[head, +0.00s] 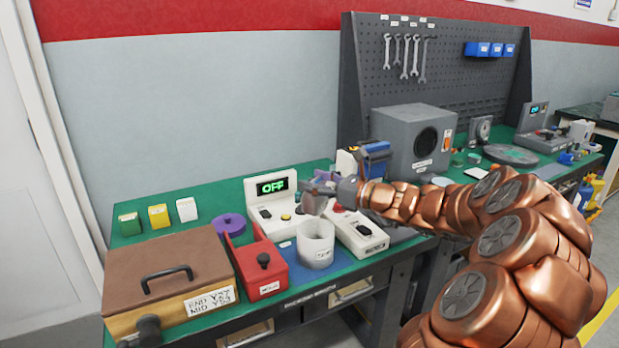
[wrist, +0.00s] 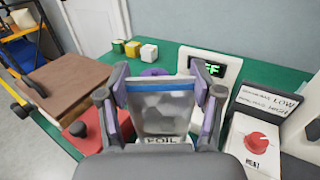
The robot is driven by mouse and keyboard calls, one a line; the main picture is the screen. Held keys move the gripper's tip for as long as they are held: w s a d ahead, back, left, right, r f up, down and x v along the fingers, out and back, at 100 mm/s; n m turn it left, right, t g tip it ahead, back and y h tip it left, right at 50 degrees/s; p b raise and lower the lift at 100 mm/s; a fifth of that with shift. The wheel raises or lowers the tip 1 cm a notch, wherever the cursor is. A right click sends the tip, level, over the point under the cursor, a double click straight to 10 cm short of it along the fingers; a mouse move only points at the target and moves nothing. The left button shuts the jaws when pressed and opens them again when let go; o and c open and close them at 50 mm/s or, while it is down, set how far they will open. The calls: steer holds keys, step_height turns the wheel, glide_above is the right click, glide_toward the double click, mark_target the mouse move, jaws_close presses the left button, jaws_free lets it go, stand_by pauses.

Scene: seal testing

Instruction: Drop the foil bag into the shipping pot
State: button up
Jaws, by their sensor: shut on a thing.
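The foil bag (wrist: 162,108) is silvery with a blue band along its top and a "FOIL" label at its lower edge. My gripper (wrist: 162,92) is shut on it, with one finger at each side. In the head view my gripper (head: 322,190) holds the bag (head: 312,203) just above and behind the rim of a pale grey round pot (head: 316,247), likely the shipping pot.
A white unit reading OFF (head: 272,190) stands behind the pot, and a white heat-knob box (head: 358,232) to its right. A red box with a black knob (head: 262,268), a purple ring (head: 229,223) and a brown lidded case (head: 170,270) are to its left.

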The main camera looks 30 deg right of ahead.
mark_target(324, 202)
steer(key=shift+d+f+b, duration=0.1)
steer(key=shift+f+b, duration=2.35)
steer(key=shift+f, duration=0.2)
steer(key=shift+s+f+b, duration=0.1)
steer(key=shift+f+b, duration=0.5)
steer(key=shift+f, duration=1.4)
steer(key=shift+r+p, duration=0.15)
steer(key=shift+p, duration=0.3)
steer(key=o, duration=1.2)
